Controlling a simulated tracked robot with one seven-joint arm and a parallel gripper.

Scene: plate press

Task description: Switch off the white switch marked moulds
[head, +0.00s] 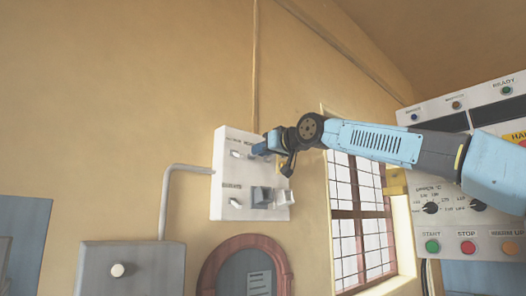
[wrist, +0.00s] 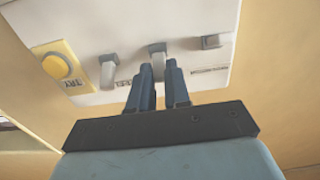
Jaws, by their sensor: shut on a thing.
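A white switch panel (head: 222,170) hangs on the wall in the head view, and its edge shows in the wrist view (wrist: 150,20). My gripper (head: 268,148) is at the panel's upper right. In the wrist view my gripper (wrist: 160,75) has both dark fingers close together on a light middle switch (wrist: 157,50). A similar switch (wrist: 108,70) is at its left, and a flatter one (wrist: 214,41) is at its right. The labels are too small or partly covered to read, so I cannot tell which is marked moulds. The fingers hide part of the held switch.
A yellow button (wrist: 62,66) sits beside the switches. Lower on the panel are a white switch (head: 236,203) and a grey block (head: 260,197). A control console (head: 460,240) stands at the right, past a barred window (head: 345,200). A grey box (head: 150,262) is lower left.

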